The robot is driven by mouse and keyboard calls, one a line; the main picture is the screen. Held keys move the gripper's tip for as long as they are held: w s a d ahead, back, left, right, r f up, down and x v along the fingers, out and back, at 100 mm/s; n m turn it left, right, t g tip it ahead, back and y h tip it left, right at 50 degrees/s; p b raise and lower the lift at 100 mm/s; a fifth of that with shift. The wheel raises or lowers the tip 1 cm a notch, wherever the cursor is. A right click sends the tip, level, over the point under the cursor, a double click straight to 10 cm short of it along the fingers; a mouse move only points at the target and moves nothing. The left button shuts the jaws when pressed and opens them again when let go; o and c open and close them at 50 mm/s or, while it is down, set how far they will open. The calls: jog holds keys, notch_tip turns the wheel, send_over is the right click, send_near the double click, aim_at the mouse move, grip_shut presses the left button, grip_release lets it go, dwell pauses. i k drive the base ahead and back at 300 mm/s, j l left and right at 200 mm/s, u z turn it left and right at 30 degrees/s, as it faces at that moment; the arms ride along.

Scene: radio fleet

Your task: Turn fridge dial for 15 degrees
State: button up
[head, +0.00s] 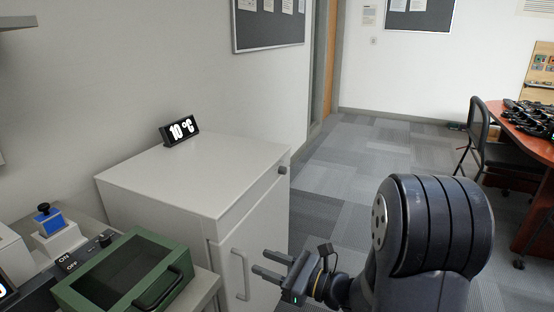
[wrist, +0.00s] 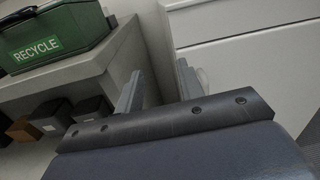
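The fridge (head: 215,165) is a white cabinet left of centre in the head view. A small dark round dial (head: 282,170) sits at the upper right of its front. A black display (head: 180,130) on its top reads 10 °C. My gripper (head: 261,261) is in front of the fridge's lower front, below the dial and apart from it. Its two fingers are spread with nothing between them. In the wrist view the fingers (wrist: 158,82) point toward the fridge's pale front (wrist: 245,55); the dial does not show there.
A vertical handle (head: 240,275) is on the fridge door, close to my fingers. Open carpet (head: 345,180) lies right of the fridge; a chair (head: 490,145) and table are farther right.

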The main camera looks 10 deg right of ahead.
aim_at(282, 170)
jog(key=i+l, duration=0.55)
jog(key=i+l+u, duration=0.1)
jog(key=i+l, duration=0.5)
jog(key=l, duration=0.1)
